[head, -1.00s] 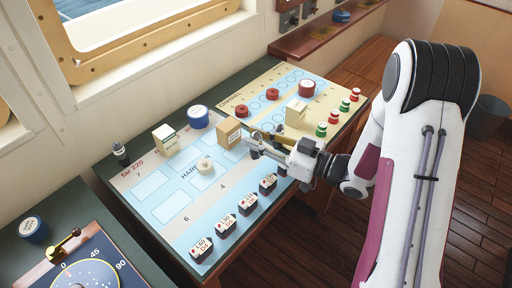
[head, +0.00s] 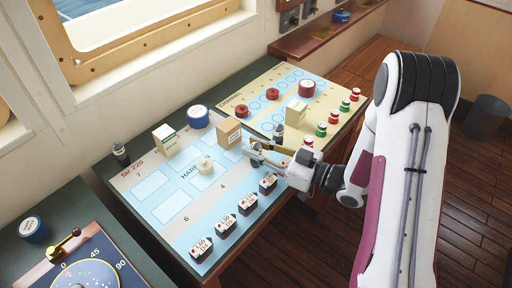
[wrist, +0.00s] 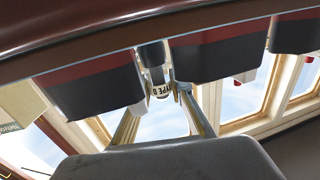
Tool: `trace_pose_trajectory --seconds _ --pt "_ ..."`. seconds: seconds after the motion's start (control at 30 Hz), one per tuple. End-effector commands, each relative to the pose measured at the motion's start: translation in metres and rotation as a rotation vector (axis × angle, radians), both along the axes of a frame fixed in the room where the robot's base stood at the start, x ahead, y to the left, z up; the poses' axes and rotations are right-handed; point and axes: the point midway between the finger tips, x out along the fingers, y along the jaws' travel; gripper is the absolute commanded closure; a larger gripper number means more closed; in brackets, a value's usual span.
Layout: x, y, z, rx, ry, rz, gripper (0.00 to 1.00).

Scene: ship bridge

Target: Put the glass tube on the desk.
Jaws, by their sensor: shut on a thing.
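My gripper (head: 256,152) is low over the middle of the printed board on the desk (head: 243,84). It is shut on a small tube, which the fingers mostly hide in the head view. In the wrist view a narrow tube (wrist: 160,91) with a dark grey end and a white "TYPE D" label shows at the fingertips. I take this to be the glass tube; its clear part is hard to make out. I cannot tell whether it touches the board.
A cardboard box (head: 229,132) stands just left of my gripper, and a dark-topped bottle (head: 278,131) just behind it. A cream box (head: 164,138) and blue tin (head: 198,117) stand farther back. Pale blue rectangles (head: 172,207) are clear.

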Motion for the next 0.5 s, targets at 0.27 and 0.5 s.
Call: trace_pose_trajectory --seconds 0.27,0.5 --pt "0.0 0.0 -0.0043 0.0 0.0 0.0 0.69" --pt "0.0 0.0 -0.0041 0.0 0.0 0.0 0.62"
